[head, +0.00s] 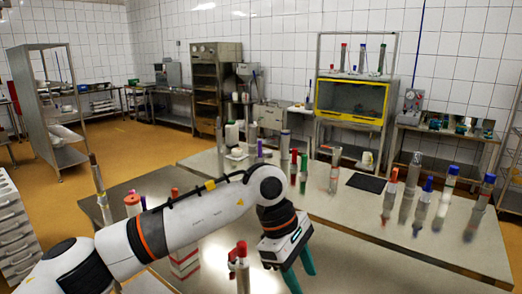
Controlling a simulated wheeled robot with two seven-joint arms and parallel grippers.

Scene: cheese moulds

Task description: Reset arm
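My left arm comes in from the lower left and reaches over the steel table (400,245). My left gripper (303,279) hangs at its end with two teal fingers pointing down. The fingers stand apart, with nothing visible between them, so it is open. Its fingertips are close to the lower edge of the picture. My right gripper is not in view.
A red-topped tube (238,255) stands close to the left of my gripper. Several capped cylinders, such as a blue-topped one (478,200), stand at the right. A black mat (367,183) lies further back. The table's front right is clear.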

